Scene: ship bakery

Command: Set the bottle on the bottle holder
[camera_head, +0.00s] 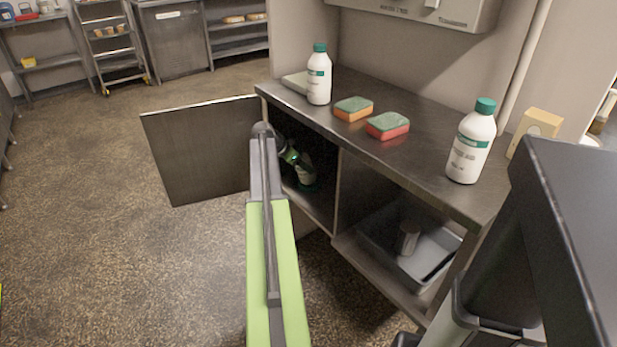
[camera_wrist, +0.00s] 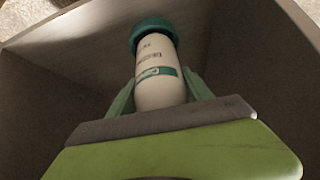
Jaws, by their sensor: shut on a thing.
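A white bottle with a teal cap and teal label band (camera_wrist: 158,85) is between the two green fingers of my gripper (camera_wrist: 160,97) in the wrist view. The fingers are shut on its sides. In the head view my gripper (camera_head: 297,163) reaches into the open left compartment of the counter, and the bottle (camera_head: 306,176) shows small and dark in there, partly hidden. I cannot tell whether its base touches the compartment floor. I cannot make out a bottle holder in either view.
The cabinet door (camera_head: 200,150) stands open to the left. The steel counter top (camera_head: 425,150) above carries two similar white bottles (camera_head: 319,78) (camera_head: 467,150), two sponges (camera_head: 353,109) (camera_head: 388,126) and a yellow box (camera_head: 537,124).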

